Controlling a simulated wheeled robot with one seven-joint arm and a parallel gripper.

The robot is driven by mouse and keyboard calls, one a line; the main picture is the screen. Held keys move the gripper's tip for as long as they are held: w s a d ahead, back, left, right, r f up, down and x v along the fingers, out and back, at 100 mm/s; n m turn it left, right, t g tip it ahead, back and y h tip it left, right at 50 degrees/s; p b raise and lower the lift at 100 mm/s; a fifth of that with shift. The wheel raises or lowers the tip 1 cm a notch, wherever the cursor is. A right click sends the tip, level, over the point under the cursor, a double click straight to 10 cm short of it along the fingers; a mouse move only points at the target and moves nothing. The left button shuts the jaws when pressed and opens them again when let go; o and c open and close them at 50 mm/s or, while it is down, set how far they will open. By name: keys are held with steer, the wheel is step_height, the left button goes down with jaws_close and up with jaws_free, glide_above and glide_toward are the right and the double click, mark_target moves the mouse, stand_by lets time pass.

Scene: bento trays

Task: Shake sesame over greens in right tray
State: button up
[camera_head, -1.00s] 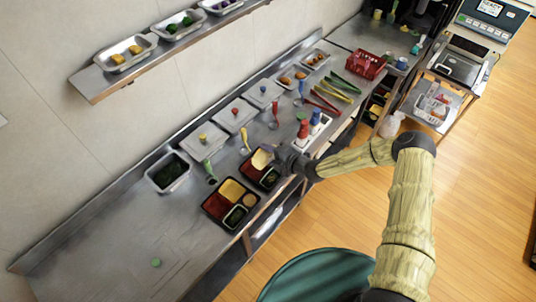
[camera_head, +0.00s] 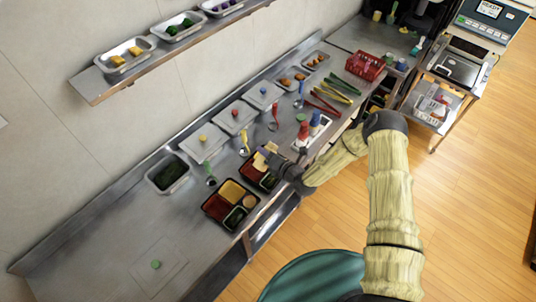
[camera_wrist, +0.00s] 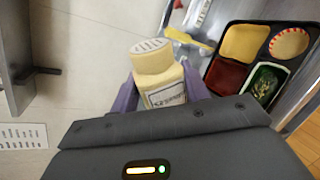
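My gripper (camera_wrist: 170,95) is shut on a cream sesame shaker (camera_wrist: 155,69) with a perforated lid and a label, in the wrist view. In the head view my gripper (camera_head: 274,154) is over the back right part of the right tray (camera_head: 258,186) and partly covers it. Dark greens (camera_head: 269,181) show in that tray's front compartment. In the wrist view a dark tray (camera_wrist: 232,62) lies right of the shaker, with yellow, red, round and green contents; I cannot be sure which tray it is. No falling sesame is visible.
The left tray (camera_head: 228,222) stands close by. Lidded pans (camera_head: 235,119), ladles and a dark-filled pan (camera_head: 167,173) line the back. Red and blue bottles (camera_head: 315,122) stand right of my gripper. The counter's left end is mostly clear, with a green round item (camera_head: 155,265).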

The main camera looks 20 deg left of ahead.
steer(key=shift+r+n+t, duration=0.1)
steer(key=shift+n+t, duration=0.3)
steer(key=shift+n, duration=0.1)
steer(key=n+t, duration=0.1)
steer(key=n, duration=0.2)
steer(key=shift+r+t, duration=0.3)
steer(key=shift+t, duration=0.1)
steer(key=n, duration=0.1)
steer(key=n+t, duration=0.1)
steer(key=n, duration=0.1)
steer(key=shift+r+y+b, duration=0.2)
steer(key=shift+y+b, duration=0.1)
steer(key=shift+r+n+t+y, duration=0.3)
steer(key=shift+n+t, duration=0.1)
steer(key=shift+n, duration=0.6)
